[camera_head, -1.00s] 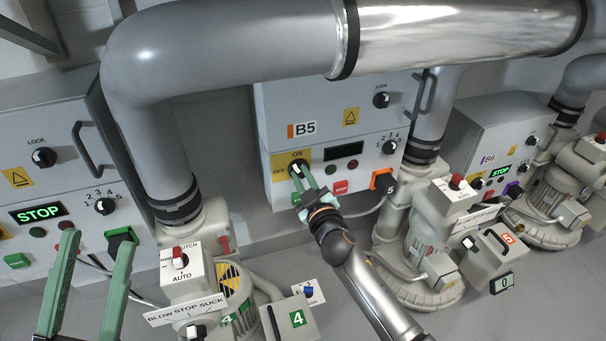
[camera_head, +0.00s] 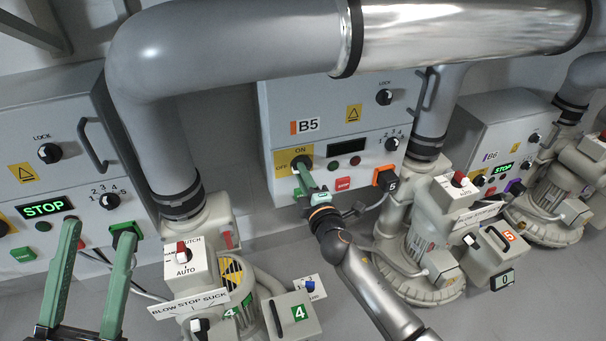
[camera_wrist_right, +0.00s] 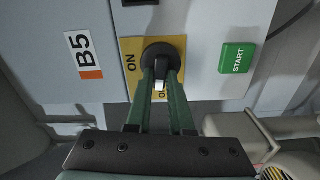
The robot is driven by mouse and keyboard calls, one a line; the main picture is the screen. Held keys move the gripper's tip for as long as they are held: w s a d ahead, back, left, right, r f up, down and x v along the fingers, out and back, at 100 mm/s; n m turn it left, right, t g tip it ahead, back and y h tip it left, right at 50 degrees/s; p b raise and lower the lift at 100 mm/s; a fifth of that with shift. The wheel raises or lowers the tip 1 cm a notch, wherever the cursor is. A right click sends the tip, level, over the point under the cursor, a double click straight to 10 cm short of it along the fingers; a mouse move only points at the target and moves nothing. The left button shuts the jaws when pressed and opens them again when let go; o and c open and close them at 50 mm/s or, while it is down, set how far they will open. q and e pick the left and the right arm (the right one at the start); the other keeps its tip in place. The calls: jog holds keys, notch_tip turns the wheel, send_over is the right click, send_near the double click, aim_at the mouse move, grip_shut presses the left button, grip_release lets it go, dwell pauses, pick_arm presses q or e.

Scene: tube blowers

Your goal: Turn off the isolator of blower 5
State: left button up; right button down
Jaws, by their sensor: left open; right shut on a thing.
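The blower 5 panel, a grey box labelled B5 (camera_head: 308,125), hangs at the middle of the head view. Its isolator is a black rotary knob (camera_wrist_right: 160,54) on a yellow ON/OFF plate (camera_wrist_right: 131,48). My right gripper (camera_head: 303,172) is shut on this knob, one green finger on each side, as the right wrist view (camera_wrist_right: 161,84) shows. The knob's white-marked end points between the fingers toward the OFF lettering, which is partly hidden. ON is at the knob's side. My left gripper (camera_head: 98,235) is open and empty at the lower left, in front of the neighbouring panel.
A green START button (camera_wrist_right: 237,58) and a red STOP button (camera_head: 343,184) sit beside the isolator. The B5 display (camera_head: 349,146) is dark. A large grey pipe (camera_head: 215,55) crosses above. Blower 4's switch box (camera_head: 185,262) stands lower left, blower 5's unit (camera_head: 430,250) lower right.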

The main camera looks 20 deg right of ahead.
jog(key=shift+n, duration=0.7)
jog(key=c, duration=0.8)
grip_release()
jog(key=shift+s, duration=0.1)
jog(key=s+p, duration=0.1)
jog(key=s, duration=1.1)
jog(key=shift+s+d, duration=0.2)
